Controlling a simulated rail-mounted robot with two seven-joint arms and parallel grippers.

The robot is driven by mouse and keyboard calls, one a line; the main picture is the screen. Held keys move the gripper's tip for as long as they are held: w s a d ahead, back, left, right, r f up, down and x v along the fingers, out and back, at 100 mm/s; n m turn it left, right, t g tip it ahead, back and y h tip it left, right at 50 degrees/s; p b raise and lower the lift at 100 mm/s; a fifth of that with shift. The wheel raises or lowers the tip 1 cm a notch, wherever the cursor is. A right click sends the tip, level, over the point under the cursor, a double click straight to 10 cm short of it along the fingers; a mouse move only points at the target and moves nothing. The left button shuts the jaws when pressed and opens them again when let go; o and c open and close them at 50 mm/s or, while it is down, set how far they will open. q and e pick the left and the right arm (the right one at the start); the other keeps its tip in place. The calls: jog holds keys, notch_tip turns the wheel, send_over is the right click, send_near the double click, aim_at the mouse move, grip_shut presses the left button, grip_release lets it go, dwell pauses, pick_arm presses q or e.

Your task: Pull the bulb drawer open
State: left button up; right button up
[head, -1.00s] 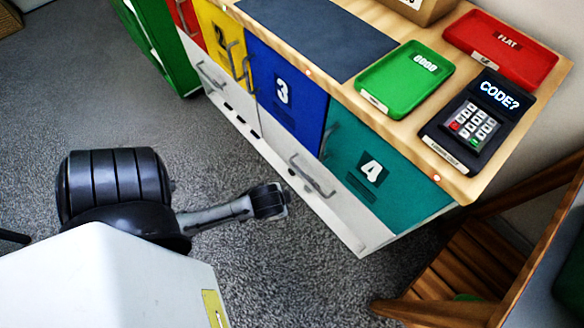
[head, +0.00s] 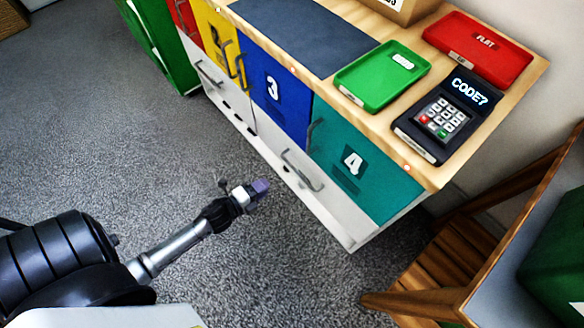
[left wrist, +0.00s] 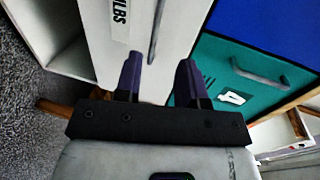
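The bulb drawer (head: 325,207) is a white front low in the cabinet, under the blue and teal doors. It looks shut. Its grey bar handle (head: 302,170) sticks out from the front. In the left wrist view the drawer front (left wrist: 185,22) bears a label ending in "LBS" (left wrist: 120,20), partly cut off. The handle (left wrist: 157,30) lies ahead of and between my fingertips, apparently not held. My left gripper (head: 260,188) is in front of the drawer, left of the handle; in the left wrist view its purple fingers (left wrist: 160,62) are apart. My right gripper is out of view.
Blue door 3 (head: 272,88) and teal door 4 (head: 362,172) have handles above the drawer. Another white drawer handle (head: 208,74) is further left. A wooden chair-like frame (head: 440,265) stands at the right. The carpet (head: 150,140) before the cabinet is clear.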

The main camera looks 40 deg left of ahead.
aim_at(295, 169)
pick_arm(q)
jog(key=shift+b+x, duration=2.65)
jog(key=shift+x, duration=4.25)
jog(key=shift+d+f, duration=0.15)
jog(key=shift+f, duration=0.05)
jog(key=shift+s, duration=0.1)
jog(key=c, duration=0.6)
grip_shut()
